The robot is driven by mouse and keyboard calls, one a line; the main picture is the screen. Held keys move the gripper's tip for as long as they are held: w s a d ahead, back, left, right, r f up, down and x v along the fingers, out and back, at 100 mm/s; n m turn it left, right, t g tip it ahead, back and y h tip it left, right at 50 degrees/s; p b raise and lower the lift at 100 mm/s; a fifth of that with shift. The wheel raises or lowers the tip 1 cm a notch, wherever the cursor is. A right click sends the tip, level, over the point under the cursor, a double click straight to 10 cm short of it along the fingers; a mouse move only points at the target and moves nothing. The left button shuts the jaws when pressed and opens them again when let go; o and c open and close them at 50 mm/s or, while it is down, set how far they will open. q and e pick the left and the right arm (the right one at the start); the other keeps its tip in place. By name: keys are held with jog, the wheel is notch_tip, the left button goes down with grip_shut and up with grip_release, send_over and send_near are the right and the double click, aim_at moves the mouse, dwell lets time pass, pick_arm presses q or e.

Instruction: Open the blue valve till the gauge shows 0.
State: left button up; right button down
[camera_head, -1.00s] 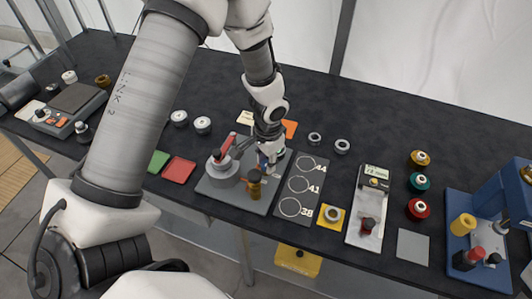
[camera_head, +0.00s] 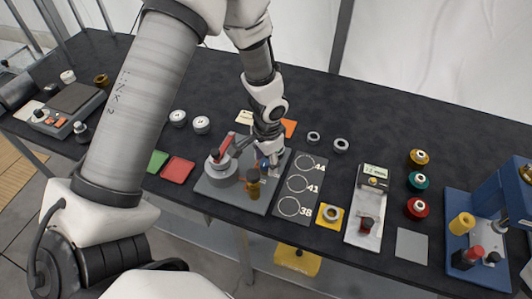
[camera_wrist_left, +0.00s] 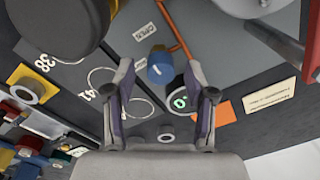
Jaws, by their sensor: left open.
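The blue valve (camera_head: 263,164) is a small knob on a grey plate (camera_head: 220,194). It also shows in the left wrist view (camera_wrist_left: 160,68), with a white mark on top, beside an "OPEN" label and an orange pipe. The round gauge (camera_wrist_left: 181,101) just beyond it has a green digit that looks like 0, partly cut off by a finger. My left gripper (camera_head: 268,148) is over the plate and open. In the left wrist view its fingers (camera_wrist_left: 160,72) stand on either side of the knob with gaps; I see no contact. My right gripper is not in view.
A grey cylinder with a red lever (camera_head: 221,168) and a brown-yellow knob (camera_head: 253,190) stand on the plate near my gripper. A dark board with numbered rings (camera_head: 298,184) lies to the right. Red and green pads (camera_head: 178,169) lie left. The back of the table is mostly clear.

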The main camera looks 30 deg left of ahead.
aim_at(267, 164)
pick_arm(q)
notch_tip(267, 164, up, 12)
jog(key=shift+d+f, duration=0.15)
jog(key=shift+d, duration=0.1)
dwell(0.4)
